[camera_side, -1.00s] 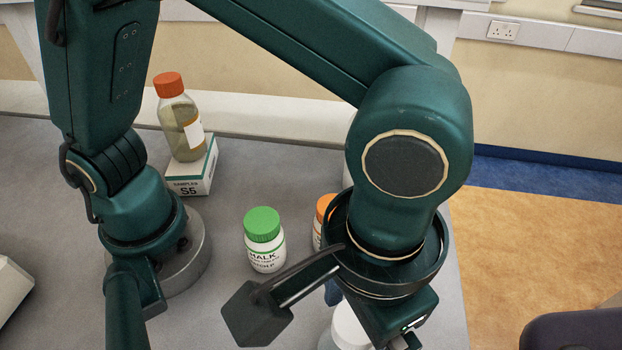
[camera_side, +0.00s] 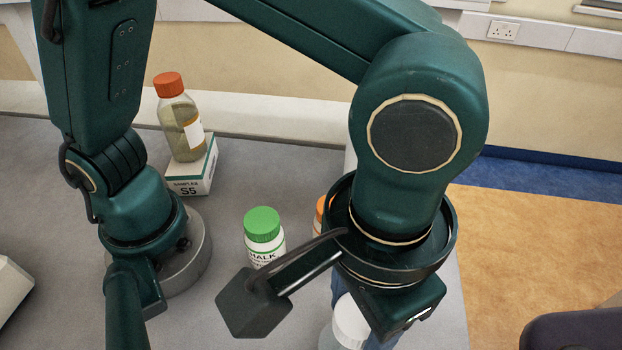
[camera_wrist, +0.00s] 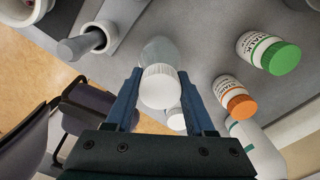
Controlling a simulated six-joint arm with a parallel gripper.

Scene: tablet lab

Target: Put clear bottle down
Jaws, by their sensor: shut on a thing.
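The clear bottle with a white ribbed cap is between the two blue fingers of my gripper (camera_wrist: 160,100) in the wrist view. Its cap (camera_wrist: 160,87) faces the camera and its clear body (camera_wrist: 158,50) extends away. In the side view the white cap (camera_side: 351,321) shows under my wrist, with part of the clear body at the lower picture edge. My gripper is shut on the bottle. The bottle's base is out of sight in the side view, so I cannot tell whether it touches the bench.
A green-capped chalk bottle (camera_side: 263,236) and an orange-capped bottle (camera_wrist: 236,98) stand nearby. Another white cap (camera_wrist: 176,118) shows close to the held bottle. An amber-capped bottle (camera_side: 180,120) stands on a sample box (camera_side: 190,175) at the back. Chairs (camera_wrist: 90,105) are beyond the bench edge.

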